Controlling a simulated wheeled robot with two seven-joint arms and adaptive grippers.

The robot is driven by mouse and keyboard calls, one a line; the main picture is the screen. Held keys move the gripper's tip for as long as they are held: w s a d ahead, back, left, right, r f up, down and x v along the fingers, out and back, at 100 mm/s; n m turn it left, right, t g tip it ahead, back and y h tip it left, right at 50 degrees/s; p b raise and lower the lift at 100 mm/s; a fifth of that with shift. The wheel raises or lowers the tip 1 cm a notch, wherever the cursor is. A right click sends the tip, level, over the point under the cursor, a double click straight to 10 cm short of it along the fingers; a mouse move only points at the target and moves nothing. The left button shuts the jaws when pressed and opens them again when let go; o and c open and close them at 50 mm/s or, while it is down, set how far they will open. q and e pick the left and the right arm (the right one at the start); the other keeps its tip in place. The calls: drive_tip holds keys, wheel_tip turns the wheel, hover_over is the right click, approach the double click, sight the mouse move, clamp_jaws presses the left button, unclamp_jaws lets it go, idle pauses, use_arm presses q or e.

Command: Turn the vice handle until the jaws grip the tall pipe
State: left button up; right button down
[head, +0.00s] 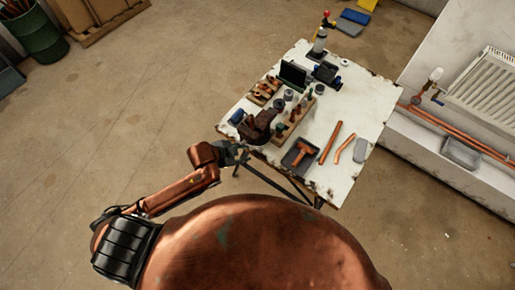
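A dark rusty brown form that looks like the vice (258,126) sits at the near left edge of the white worktable (370,98). Its jaws and handle are too small and dark to make out. I cannot pick out a tall upright pipe in it. My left gripper (238,156) is just off the table's near left edge, below and left of the vice and apparently apart from it. Its fingers are too small to show whether they are open or shut. My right gripper is not in view.
Two copper pipe pieces (331,143) (345,149) lie on the table beside a dark tray (299,156) with a copper tee-like part. Racks of small fittings (294,121) crowd the table's left half. A radiator (487,88) hangs on the right wall.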

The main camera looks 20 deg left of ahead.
sight(257, 148)
use_arm(q)
wheel_tip(257, 148, up, 4)
drive_tip(key=d+m+g, duration=0.1)
drive_tip(key=m, duration=0.5)
drive_tip(key=shift+h, duration=0.4)
drive_tip(key=shift+w+x, duration=0.15)
drive_tip(key=shift+x, duration=1.8)
drive_tip(key=shift+w+x, duration=0.15)
drive_tip(key=shift+x, duration=1.85)
drive_tip(key=shift+r, duration=0.25)
drive_tip(key=shift+c, duration=0.7)
clamp_jaws()
drive_tip(key=shift+d, duration=0.1)
